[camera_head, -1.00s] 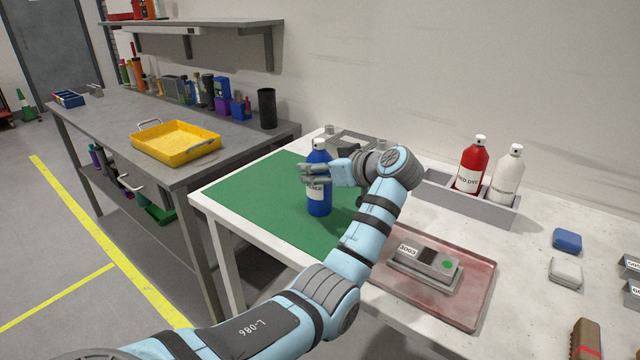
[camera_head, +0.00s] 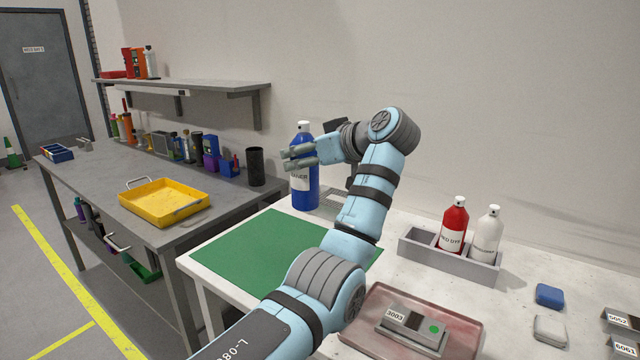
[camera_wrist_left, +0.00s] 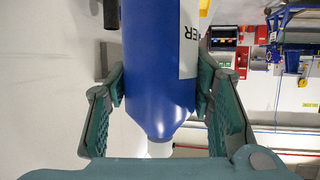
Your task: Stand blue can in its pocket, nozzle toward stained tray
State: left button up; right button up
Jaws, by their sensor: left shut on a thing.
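The blue can (camera_head: 304,188) has a white top and a white label. My left gripper (camera_head: 299,157) is shut on its upper body and holds it upright, apparently raised above the back of the green mat. In the left wrist view, the can (camera_wrist_left: 155,70) sits between both fingers, its white top (camera_wrist_left: 160,149) toward the bottom. Which way its nozzle points cannot be told. The grey rack (camera_head: 470,271) holds a red can (camera_head: 452,228) and a white can (camera_head: 486,236); its left pocket is empty. The stained tray (camera_head: 465,347) lies in front of the rack. My right gripper is out of view.
A grey block (camera_head: 412,328) with a label and green dot sits on the stained tray. The green mat (camera_head: 262,250) is bare. Blue (camera_head: 549,295) and white (camera_head: 549,330) pads lie at right. A yellow tray (camera_head: 165,200) stands on the left bench.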

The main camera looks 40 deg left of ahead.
pick_arm(q)
jog(key=w+d+r+m+t+h+p, duration=0.2)
jog(key=w+d+r+m+t+h, duration=0.65)
jog(key=r+m+t+h, duration=0.5)
jog(key=s+d+f+m+g+h+p, duration=0.25)
jog(key=s+d+f+m+h, duration=0.35)
jog(key=s, duration=0.3)
jog(key=s+d+f+m+g+h+p, duration=0.25)
jog(key=s+d+f+m+g, duration=0.2)
jog(key=s+d+f, duration=0.35)
pick_arm(e)
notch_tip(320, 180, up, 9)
jog(key=p, duration=0.1)
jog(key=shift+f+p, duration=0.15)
jog(key=shift+p, duration=0.15)
pick_arm(q)
jog(key=s+d+f+m+g+h, duration=0.1)
jog(key=s+f+m+h, duration=0.1)
jog(key=s+f, duration=0.9)
notch_tip(320, 180, down, 3)
jog(key=shift+s+d+f+m, duration=0.1)
jog(key=shift+s+d+m, duration=0.1)
jog(key=shift+d+m, duration=0.1)
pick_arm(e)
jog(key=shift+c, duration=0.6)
